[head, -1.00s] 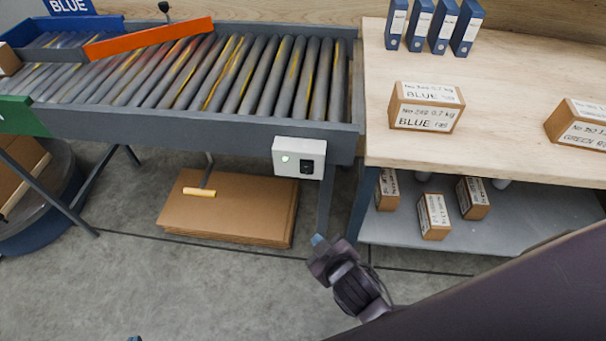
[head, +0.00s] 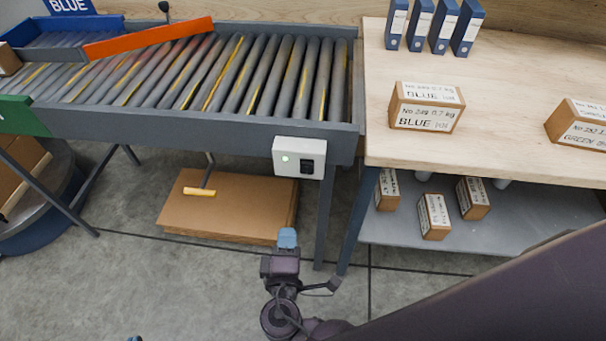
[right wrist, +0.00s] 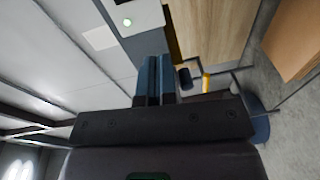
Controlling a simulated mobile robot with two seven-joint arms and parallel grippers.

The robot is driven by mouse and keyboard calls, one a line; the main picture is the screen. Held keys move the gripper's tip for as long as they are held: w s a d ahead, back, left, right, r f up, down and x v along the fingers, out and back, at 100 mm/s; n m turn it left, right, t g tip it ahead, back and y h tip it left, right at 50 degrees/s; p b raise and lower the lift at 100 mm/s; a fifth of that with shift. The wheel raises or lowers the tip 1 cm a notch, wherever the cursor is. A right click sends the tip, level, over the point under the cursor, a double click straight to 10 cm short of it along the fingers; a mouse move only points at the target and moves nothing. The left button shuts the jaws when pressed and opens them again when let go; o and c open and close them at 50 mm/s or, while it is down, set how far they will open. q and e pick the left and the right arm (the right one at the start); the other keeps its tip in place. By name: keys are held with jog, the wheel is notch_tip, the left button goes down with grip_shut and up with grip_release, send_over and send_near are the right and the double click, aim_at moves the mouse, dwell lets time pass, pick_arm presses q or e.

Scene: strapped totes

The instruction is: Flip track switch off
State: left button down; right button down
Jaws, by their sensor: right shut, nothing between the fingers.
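The track switch is a white box (head: 299,158) on the front rail of the roller track. It has a lit green light on its left and a black rocker (head: 307,167) on its right. My right gripper (head: 287,238) is shut and empty, below the box and apart from it, fingertips pointing up toward the track. In the right wrist view the blue fingers (right wrist: 155,80) are together, and the white box (right wrist: 131,14) shows beyond them at the top, with its green light. At the bottom left edge of the head view only a small blue tip shows.
The roller track (head: 200,118) has an orange bar (head: 150,38) across it. Flat cardboard (head: 228,212) lies on the floor beneath, with a yellow-handled tool (head: 200,192) above it. A wooden table (head: 500,130) with labelled boxes stands right; its legs are near my right gripper.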

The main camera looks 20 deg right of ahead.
aim_at(305, 167)
jog(key=r+h, duration=0.1)
jog(key=s+d+r+t+h, duration=0.1)
jog(key=shift+d+r+h, duration=0.15)
jog(key=shift+r+h, duration=0.1)
jog(key=shift+h, duration=0.15)
jog(key=p+x, duration=0.1)
jog(key=x, duration=1.2)
jog(key=shift+r, duration=0.15)
jog(key=shift+w+d, duration=0.15)
jog(key=shift+w, duration=0.25)
